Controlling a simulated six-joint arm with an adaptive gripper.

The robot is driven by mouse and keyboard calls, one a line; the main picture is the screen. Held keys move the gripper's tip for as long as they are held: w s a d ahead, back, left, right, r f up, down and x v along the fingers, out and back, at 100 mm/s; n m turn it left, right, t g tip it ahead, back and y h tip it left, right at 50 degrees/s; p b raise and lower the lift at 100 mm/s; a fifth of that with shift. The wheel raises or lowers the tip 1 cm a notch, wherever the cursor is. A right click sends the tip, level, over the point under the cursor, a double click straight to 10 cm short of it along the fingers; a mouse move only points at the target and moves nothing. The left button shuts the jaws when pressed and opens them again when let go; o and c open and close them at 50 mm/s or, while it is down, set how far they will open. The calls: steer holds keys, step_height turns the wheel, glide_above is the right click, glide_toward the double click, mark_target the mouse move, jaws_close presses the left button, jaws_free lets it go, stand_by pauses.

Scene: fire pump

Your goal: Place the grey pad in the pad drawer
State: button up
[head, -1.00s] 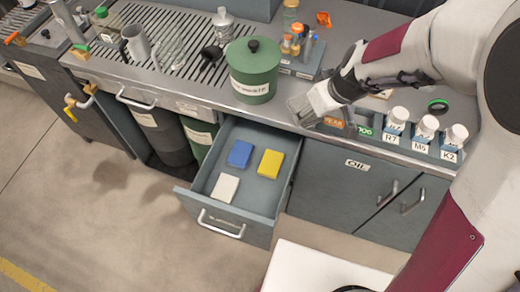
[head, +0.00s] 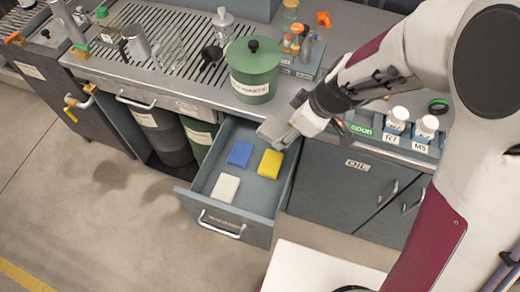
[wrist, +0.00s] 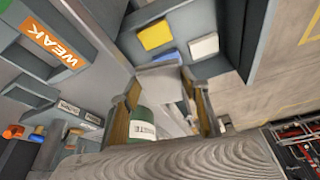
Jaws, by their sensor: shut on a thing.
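The grey pad (head: 275,132) is held in my gripper (head: 291,124) over the back right corner of the open pad drawer (head: 262,199). In the wrist view the grey pad (wrist: 162,80) sits between the two fingers of my gripper (wrist: 163,100). In the drawer lie a blue pad (head: 240,154), a yellow pad (head: 270,164) and a white pad (head: 225,188). They also show in the wrist view as yellow (wrist: 156,35), blue (wrist: 170,56) and white (wrist: 204,46). The held pad is above the drawer floor and apart from these pads.
A green waste canister (head: 253,72) stands on the counter close behind the drawer. White-capped bottles (head: 397,119) stand in labelled holders to the right. The OIL cabinet (head: 335,180) is shut beside the drawer. The drawer's front right floor is clear.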

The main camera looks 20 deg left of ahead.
steer(key=s+a+f+n+g+h, duration=0.2)
steer(key=s+a+f+n, duration=0.1)
steer(key=n, duration=0.7)
steer(key=s+a+f+n+g+h, duration=0.2)
steer(key=s+a+f+n+g, duration=0.1)
steer(key=n, duration=0.7)
step_height(320, 180, down, 3)
steer(key=s+a, duration=0.1)
steer(key=s, duration=0.1)
steer(key=shift+s+f+g, duration=0.15)
steer(key=shift+s+g, duration=0.15)
steer(key=shift+s, duration=0.05)
steer(key=shift+a, duration=0.1)
steer(key=shift+f, duration=2.5)
steer(key=shift+f, duration=0.6)
steer(key=o, duration=1)
steer(key=shift+f, duration=0.1)
steer(key=shift+r, duration=0.2)
